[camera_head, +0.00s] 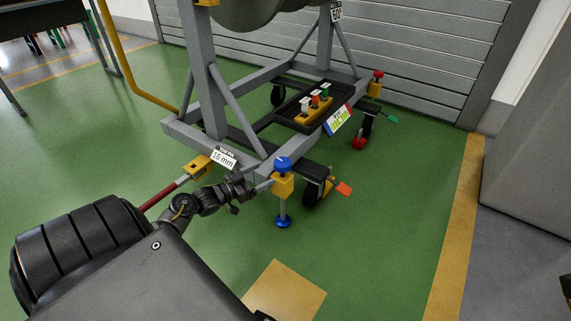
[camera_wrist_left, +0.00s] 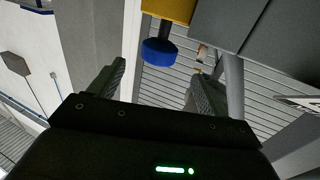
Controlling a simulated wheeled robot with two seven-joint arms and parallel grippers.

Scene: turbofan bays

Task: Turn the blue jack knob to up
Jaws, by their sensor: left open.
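The blue jack knob (camera_head: 283,164) sits on top of a yellow jack block (camera_head: 283,186) at the stand's near corner. A blue foot (camera_head: 283,222) is on the floor below it. My left gripper (camera_head: 257,187) is just left of the yellow block in the head view. In the left wrist view the blue knob (camera_wrist_left: 160,52) and yellow block (camera_wrist_left: 168,9) appear beyond the fingers. My left gripper (camera_wrist_left: 160,72) is open, with the knob in line with its gap and apart from both fingers. The knob's marking cannot be read.
The grey stand frame (camera_head: 230,130) carries a white "16 mm" label (camera_head: 223,158). A black tray (camera_head: 318,112) with a yellow holder is behind. A caster with an orange pedal (camera_head: 344,188) stands right of the jack. Green floor (camera_head: 390,220) is clear to the right.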

